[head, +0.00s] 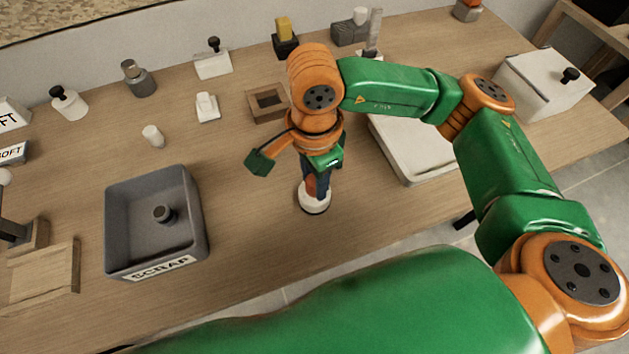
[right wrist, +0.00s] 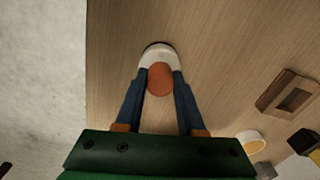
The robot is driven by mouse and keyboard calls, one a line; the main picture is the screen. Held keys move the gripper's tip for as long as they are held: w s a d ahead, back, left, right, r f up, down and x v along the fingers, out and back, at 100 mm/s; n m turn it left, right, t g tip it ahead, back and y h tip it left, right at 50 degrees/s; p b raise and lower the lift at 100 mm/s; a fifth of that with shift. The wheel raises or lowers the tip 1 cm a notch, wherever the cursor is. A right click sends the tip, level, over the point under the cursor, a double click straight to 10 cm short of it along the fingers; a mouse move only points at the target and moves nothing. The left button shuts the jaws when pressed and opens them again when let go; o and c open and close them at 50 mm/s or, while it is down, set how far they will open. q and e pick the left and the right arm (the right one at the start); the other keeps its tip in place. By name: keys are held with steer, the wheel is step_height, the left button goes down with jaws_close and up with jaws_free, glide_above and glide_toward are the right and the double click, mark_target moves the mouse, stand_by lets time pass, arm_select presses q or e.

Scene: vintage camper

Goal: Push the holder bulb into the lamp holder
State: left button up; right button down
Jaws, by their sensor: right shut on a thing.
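My right gripper (head: 316,188) points down at the middle of the table, its blue fingers shut on a rounded orange-red bulb (head: 310,184). The bulb also shows between the fingertips in the right wrist view (right wrist: 160,79). A round white lamp holder (head: 312,203) with a dark base rim stands on the table directly under the fingertips. It also shows just beyond the bulb in the right wrist view (right wrist: 158,51). The bulb overlaps the holder; I cannot tell how deep it sits, as the fingers hide the contact. My left gripper is not in view.
A grey SCRAP bin (head: 120,225) with a small dark cylinder (head: 163,213) in it stands to the left. A wooden block with a square recess (head: 257,112) is behind the gripper. A white tray (head: 430,180) lies to the right. The table in front is clear.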

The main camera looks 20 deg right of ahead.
mark_target(314, 181)
steer(key=shift+r, duration=0.3)
step_height(314, 181, up, 3)
steer(key=shift+s+a+f, duration=0.1)
steer(key=s+a+r+b, duration=0.2)
steer(key=s+r, duration=0.7)
steer(key=s, duration=0.4)
steer(key=shift+s+r+b, duration=0.3)
steer(key=shift+s, duration=0.05)
steer(key=shift+w, duration=0.1)
